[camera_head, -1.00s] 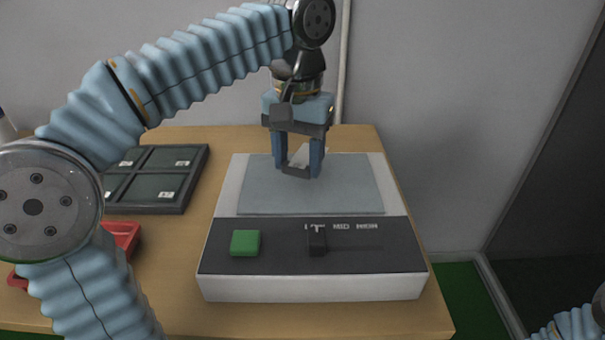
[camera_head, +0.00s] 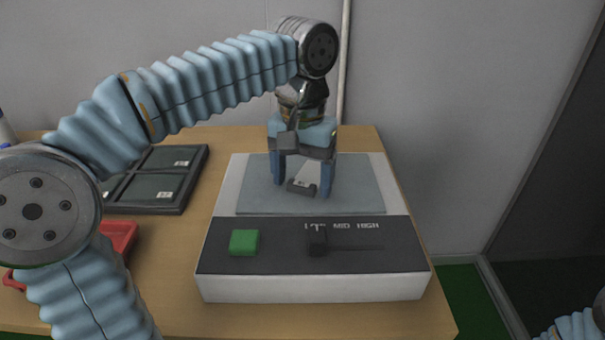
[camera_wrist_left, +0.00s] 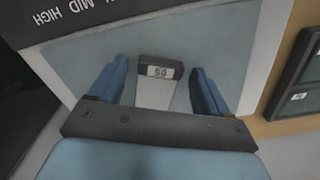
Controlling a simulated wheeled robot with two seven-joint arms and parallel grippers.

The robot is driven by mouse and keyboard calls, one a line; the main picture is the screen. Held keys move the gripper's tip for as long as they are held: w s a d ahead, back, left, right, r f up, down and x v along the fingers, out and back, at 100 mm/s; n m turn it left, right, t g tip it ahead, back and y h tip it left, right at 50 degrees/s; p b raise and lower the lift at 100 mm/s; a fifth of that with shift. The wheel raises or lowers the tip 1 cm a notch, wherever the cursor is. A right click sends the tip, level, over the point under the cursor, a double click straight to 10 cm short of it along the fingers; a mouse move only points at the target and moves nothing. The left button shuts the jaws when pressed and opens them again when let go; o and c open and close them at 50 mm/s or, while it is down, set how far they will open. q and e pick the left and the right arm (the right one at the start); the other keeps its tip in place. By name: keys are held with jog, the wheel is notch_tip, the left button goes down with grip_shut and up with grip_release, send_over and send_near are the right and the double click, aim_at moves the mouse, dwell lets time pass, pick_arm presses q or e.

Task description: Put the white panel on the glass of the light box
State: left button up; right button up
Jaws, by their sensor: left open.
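The white panel (camera_wrist_left: 155,93) has a dark end with a small number label and lies between the fingers of my left gripper (camera_wrist_left: 155,88) in the left wrist view, with gaps on both sides. In the head view the panel (camera_head: 302,187) appears to lie on the grey glass (camera_head: 355,190) of the light box (camera_head: 310,288). My left gripper (camera_head: 303,189) is open, pointing down around the panel, its fingertips close to the glass. The panel's far part is partly hidden by the gripper in the head view. My right gripper is out of view.
The light box front has a green button (camera_head: 244,242) and a black slider (camera_head: 317,243) near the left end of its scale. A dark compartmented tray (camera_head: 150,208) and a red tray (camera_head: 122,238) are on the table (camera_head: 180,270) at left.

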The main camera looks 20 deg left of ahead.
aim_at(303, 182)
pick_arm(q)
jog(key=shift+r, duration=0.25)
notch_tip(303, 182, up, 7)
jog(key=shift+r+p, duration=0.15)
jog(key=shift+p, duration=0.85)
dwell(1.4)
